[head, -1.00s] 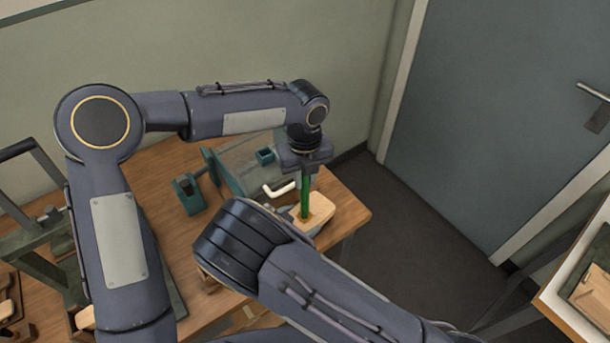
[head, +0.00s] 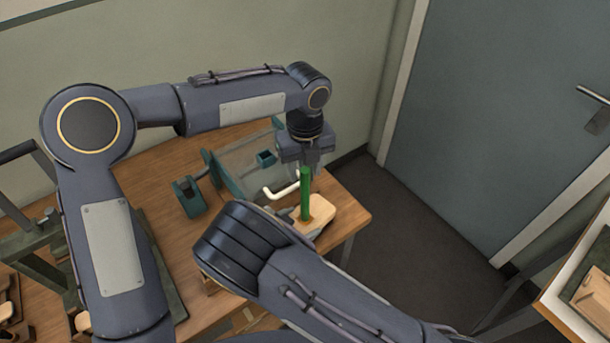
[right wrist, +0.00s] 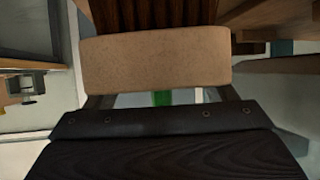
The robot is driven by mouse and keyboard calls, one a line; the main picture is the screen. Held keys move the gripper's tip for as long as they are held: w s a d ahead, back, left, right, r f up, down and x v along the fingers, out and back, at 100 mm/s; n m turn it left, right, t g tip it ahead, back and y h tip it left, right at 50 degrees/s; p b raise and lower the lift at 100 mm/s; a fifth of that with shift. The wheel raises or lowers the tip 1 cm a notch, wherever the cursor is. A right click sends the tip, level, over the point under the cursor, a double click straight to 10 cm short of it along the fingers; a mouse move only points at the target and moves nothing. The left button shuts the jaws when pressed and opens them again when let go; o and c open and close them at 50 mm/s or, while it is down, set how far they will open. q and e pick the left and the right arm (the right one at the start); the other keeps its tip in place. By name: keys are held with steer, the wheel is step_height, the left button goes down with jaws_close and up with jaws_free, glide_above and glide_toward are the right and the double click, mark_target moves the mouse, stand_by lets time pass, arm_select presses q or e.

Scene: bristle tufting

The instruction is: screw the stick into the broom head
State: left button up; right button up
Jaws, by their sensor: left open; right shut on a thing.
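The green stick (head: 306,196) stands upright with its lower end at the pale wooden broom head (head: 320,212). Whether the thread is engaged cannot be seen. My left gripper (head: 308,172) is open, pointing down at the top of the stick; its fingers are partly behind the stick. My right gripper (right wrist: 157,88) is shut on the broom head, which spans the right wrist view (right wrist: 155,60). A little of the green stick shows below the block there (right wrist: 162,98). In the head view my right forearm hides most of the right gripper.
A white bent handle (head: 283,191) lies close to the left of the stick. The table's right edge is just beyond the broom head.

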arm_select(q)
steer(key=shift+r, duration=0.25)
steer(key=shift+o, duration=0.5)
steer(key=n, duration=0.2)
steer(key=r+n, duration=0.1)
steer(key=n, duration=0.2)
steer(key=shift+s+n, duration=0.2)
steer(key=shift+n, duration=0.1)
steer(key=n, duration=0.3)
steer(key=shift+s+r, duration=0.1)
steer(key=shift+r, duration=0.3)
steer(key=n, duration=0.2)
steer(key=r+n, duration=0.1)
steer(key=n, duration=0.2)
steer(key=shift+s+a+r+t, duration=0.1)
steer(key=shift+t, duration=0.3)
steer(key=n, duration=0.3)
steer(key=shift+r, duration=0.35)
steer(key=r+n, duration=0.1)
steer(key=n, duration=0.6)
steer(key=r+n, duration=0.1)
steer(key=n, duration=0.2)
steer(key=shift+s+a+r+t+h, duration=0.2)
steer(key=shift+a+r+t+h, duration=0.1)
steer(key=shift+t+h, duration=0.1)
